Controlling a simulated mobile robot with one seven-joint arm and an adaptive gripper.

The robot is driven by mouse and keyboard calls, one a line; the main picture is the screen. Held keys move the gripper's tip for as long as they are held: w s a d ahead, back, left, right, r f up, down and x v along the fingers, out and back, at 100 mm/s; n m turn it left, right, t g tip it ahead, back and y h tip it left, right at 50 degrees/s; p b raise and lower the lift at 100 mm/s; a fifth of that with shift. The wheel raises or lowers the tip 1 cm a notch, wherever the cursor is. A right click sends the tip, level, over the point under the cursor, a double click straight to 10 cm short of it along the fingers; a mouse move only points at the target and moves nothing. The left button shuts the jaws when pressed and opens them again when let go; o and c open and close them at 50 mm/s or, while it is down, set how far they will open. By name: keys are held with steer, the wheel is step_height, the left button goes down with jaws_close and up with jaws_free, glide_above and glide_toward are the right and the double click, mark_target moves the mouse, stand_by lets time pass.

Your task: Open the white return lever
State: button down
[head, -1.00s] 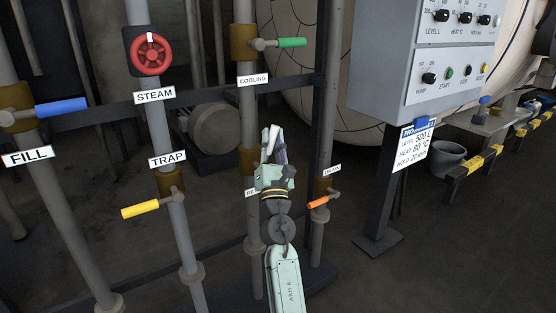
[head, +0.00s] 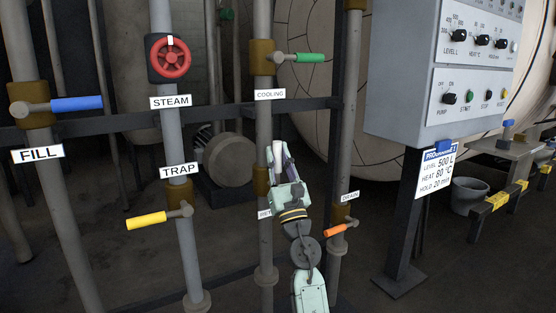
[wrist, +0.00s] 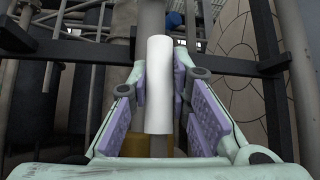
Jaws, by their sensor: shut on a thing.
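The white return lever (head: 278,152) stands roughly upright on the return pipe, in front of its brass valve body (head: 261,182). My gripper (head: 279,157) is shut on it, with one finger on each side. In the wrist view the white handle (wrist: 159,85) rises upright between the purple finger pads of my gripper (wrist: 160,100). The brass body (wrist: 132,146) shows low behind it. The return label (head: 264,213) is partly hidden by my gripper. The lever's pivot is hidden.
The orange drain lever (head: 336,231) is close on the right of my arm. The green cooling lever (head: 308,58) is above. The yellow trap lever (head: 148,221) is to the left. A dark crossbar (head: 220,112) runs behind the pipes. The control cabinet (head: 405,90) stands at right.

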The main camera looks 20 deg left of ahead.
steer(key=shift+s, duration=0.1)
steer(key=c, duration=1.5)
jaws_free()
steer(key=shift+o, duration=0.2)
steer(key=shift+s+d+f, duration=0.2)
steer(key=shift+s+f, duration=0.05)
steer(key=shift+f, duration=0.15)
steer(key=shift+s+d, duration=0.8)
steer(key=shift+d, duration=0.1)
steer(key=shift+s+d+r, duration=0.3)
steer(key=shift+s+d, duration=0.2)
steer(key=shift+s, duration=0.15)
steer(key=s+d, duration=0.5)
steer(key=s, duration=0.1)
steer(key=shift+d+f, duration=0.15)
steer(key=shift+f, duration=0.2)
